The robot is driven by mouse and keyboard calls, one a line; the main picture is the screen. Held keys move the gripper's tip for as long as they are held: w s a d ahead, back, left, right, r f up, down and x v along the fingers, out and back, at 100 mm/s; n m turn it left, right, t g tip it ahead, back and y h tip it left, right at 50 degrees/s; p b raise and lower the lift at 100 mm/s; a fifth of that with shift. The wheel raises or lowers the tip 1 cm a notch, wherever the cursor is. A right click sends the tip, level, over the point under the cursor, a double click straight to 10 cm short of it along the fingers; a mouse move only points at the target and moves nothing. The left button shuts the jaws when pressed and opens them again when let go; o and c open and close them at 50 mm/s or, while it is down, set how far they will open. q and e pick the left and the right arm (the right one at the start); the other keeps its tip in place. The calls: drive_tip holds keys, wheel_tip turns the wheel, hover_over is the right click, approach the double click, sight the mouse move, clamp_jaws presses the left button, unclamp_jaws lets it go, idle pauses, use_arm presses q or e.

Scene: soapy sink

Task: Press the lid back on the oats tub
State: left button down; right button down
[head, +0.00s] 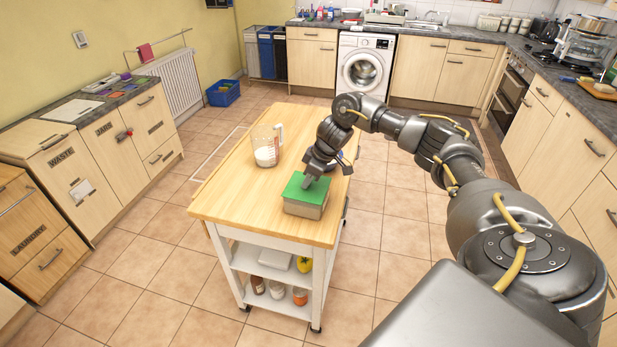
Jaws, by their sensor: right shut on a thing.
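The oats tub (303,210) is a squat beige-grey box near the front right of the wooden trolley top. Its green lid (296,190) lies over the tub's top, and I cannot tell whether it is seated all round. My right gripper (310,182) reaches down from behind and is shut on the lid at its back right part. The fingertips are small and partly dark against the lid. My left gripper is not in view.
A clear measuring jug (266,152) with white contents stands on the trolley top (235,195), back left of the tub. The top's left and front are clear. Jars (277,289) and a yellow pepper (304,264) sit on the shelves below.

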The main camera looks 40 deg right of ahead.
idle(0.3)
drive_tip(key=c, duration=0.7)
unclamp_jaws()
drive_tip(key=shift+r, duration=0.1)
wheel_tip(320, 180, up, 7)
drive_tip(key=p, duration=0.8)
clamp_jaws()
idle(0.6)
